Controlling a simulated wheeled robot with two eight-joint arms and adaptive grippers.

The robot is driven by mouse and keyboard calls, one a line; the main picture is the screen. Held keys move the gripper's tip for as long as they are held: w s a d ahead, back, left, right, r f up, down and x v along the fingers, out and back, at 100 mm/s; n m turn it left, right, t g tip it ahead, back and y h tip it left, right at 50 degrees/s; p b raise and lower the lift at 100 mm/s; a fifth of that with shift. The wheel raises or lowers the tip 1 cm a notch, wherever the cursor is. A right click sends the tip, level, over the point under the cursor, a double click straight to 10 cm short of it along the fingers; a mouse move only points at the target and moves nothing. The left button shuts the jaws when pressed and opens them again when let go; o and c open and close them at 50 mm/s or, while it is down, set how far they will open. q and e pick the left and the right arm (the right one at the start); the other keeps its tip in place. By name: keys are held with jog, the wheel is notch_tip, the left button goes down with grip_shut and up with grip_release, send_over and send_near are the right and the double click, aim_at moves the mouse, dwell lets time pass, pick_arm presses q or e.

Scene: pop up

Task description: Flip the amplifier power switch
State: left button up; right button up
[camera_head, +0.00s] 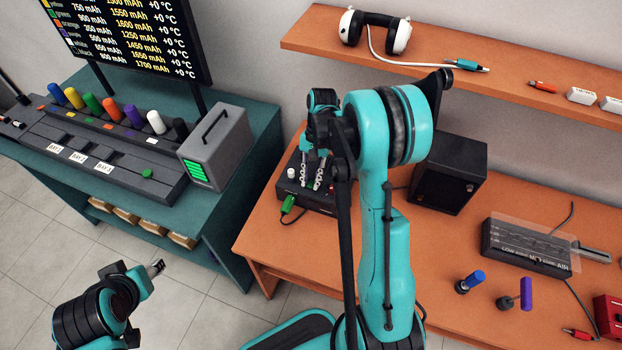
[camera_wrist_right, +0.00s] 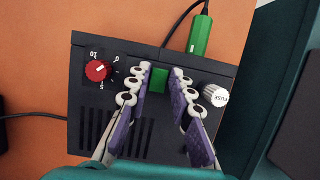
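The amplifier is a black box (camera_head: 322,203) on the orange bench, below my right gripper (camera_head: 316,172). In the right wrist view the amplifier (camera_wrist_right: 88,128) shows a green switch (camera_wrist_right: 158,80), a red dial knob (camera_wrist_right: 97,70) and a white knob marked FUSE (camera_wrist_right: 215,95). My right gripper (camera_wrist_right: 161,76) is open, with one finger on each side of the green switch. I cannot tell whether the fingers touch it. My left gripper (camera_head: 156,267) hangs over the floor at the lower left, away from the amplifier; its opening is too small to judge.
A green plug (camera_head: 288,204) with a cable is at the amplifier's edge. A black speaker box (camera_head: 449,172) stands to the right. A shelf (camera_head: 505,83) with headphones (camera_head: 375,32) runs above. A teal table with a battery charger (camera_head: 215,147) stands left.

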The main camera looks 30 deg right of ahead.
jog(key=shift+o, duration=0.6)
jog(key=v, duration=0.7)
jog(key=shift+r, duration=0.25)
jog(key=shift+w, duration=0.1)
